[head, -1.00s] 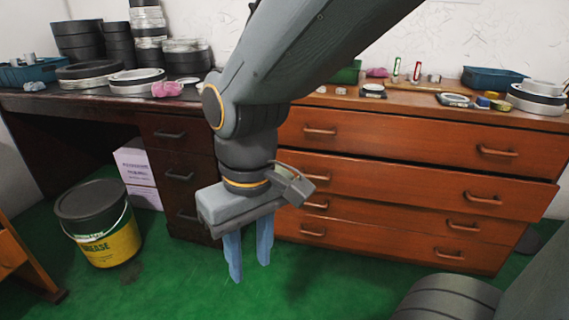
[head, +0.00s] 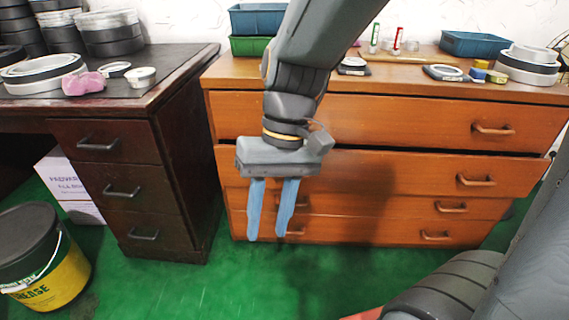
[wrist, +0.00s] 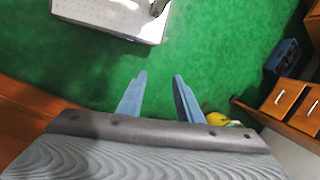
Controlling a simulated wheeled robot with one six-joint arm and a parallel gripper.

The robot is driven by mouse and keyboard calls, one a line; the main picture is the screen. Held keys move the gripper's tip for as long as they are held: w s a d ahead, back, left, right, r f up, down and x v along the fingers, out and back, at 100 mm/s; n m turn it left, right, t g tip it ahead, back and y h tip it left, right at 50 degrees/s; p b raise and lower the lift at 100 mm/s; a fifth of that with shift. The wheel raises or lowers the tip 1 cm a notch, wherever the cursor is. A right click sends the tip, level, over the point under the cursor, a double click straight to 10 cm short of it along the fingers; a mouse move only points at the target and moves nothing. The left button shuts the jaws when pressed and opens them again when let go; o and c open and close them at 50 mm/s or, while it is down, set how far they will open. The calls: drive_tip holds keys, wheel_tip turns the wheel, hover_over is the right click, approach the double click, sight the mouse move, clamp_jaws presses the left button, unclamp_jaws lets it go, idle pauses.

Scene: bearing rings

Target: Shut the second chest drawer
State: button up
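The orange-brown wooden chest (head: 350,98) stands against the wall in the head view, with several drawers. Its second drawer (head: 400,176) from the top sticks out toward me, with a dark gap above its front. A metal bar handle (head: 477,181) shows on its right side. The top drawer (head: 400,121) looks shut. My gripper (head: 268,236) points down in front of the chest's left part and hides part of the drawer fronts, including the second drawer's left handle. The blue fingers are apart and empty, as the wrist view (wrist: 159,75) also shows. I cannot tell whether my gripper touches the drawer.
A dark desk (head: 182,150) with drawers stands left of the chest. A grease bucket (head: 40,260) and a white box (head: 72,188) are at lower left. Blue bins (head: 475,45), rings and small items lie on the chest. Green floor (head: 190,285) is free in front.

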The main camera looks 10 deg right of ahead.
drive_tip(key=w+d+f+m+t+y+b, duration=0.1)
drive_tip(key=w+f+m+y, duration=0.35)
drive_tip(key=w, duration=0.35)
drive_tip(key=w+d+f+m+t+y+b, duration=0.1)
drive_tip(key=w+d+f+m+y+b, duration=0.1)
drive_tip(key=w+f+m+y, duration=0.45)
drive_tip(key=w+d+f+m+t+h+b, duration=0.1)
drive_tip(key=w+d+f+m+t, duration=0.1)
drive_tip(key=w+d+f+t, duration=0.4)
drive_tip(key=w+d+f+m+t+b, duration=0.15)
drive_tip(key=w+d+t, duration=0.25)
drive_tip(key=w+d, duration=0.55)
drive_tip(key=shift+m, duration=0.45)
drive_tip(key=x, duration=0.7)
drive_tip(key=shift+s+a+f+b, duration=0.1)
drive_tip(key=shift+s+a+b, duration=0.05)
drive_tip(key=shift+s+b, duration=0.2)
clamp_jaws()
